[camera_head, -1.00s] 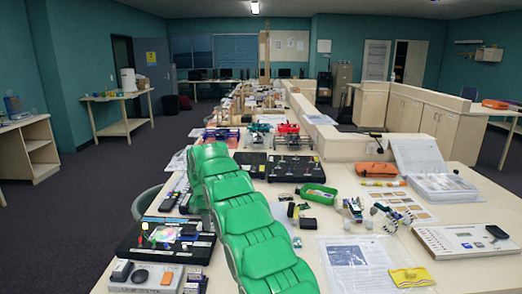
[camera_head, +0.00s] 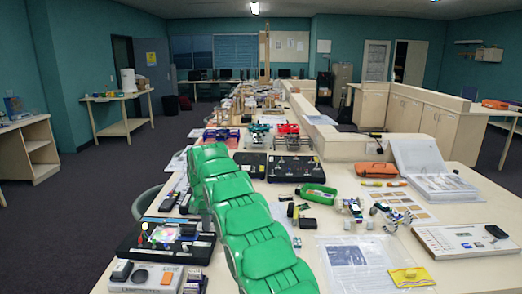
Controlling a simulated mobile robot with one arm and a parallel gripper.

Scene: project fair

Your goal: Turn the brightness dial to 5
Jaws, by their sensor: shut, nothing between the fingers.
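A black board (camera_head: 130,249) lies at the front left of the table, with a glowing multicoloured patch (camera_head: 163,233) and small coloured parts on it. A pale panel (camera_head: 122,285) in front of it carries a round dark knob (camera_head: 141,275) and an orange piece (camera_head: 167,278). Labels are too small to read, so I cannot tell which part is the brightness dial or where it points. My green segmented arm rises from the bottom middle and bends over just right of the black board. My gripper does not show; the arm may hide it.
The long table (camera_head: 470,279) is crowded. A green bottle-like item (camera_head: 317,191), an orange pouch (camera_head: 375,170), a clear case (camera_head: 444,188) and a white board (camera_head: 466,241) lie right of my arm. Dark boards (camera_head: 291,168) lie behind it. A chair (camera_head: 147,202) stands at the left edge.

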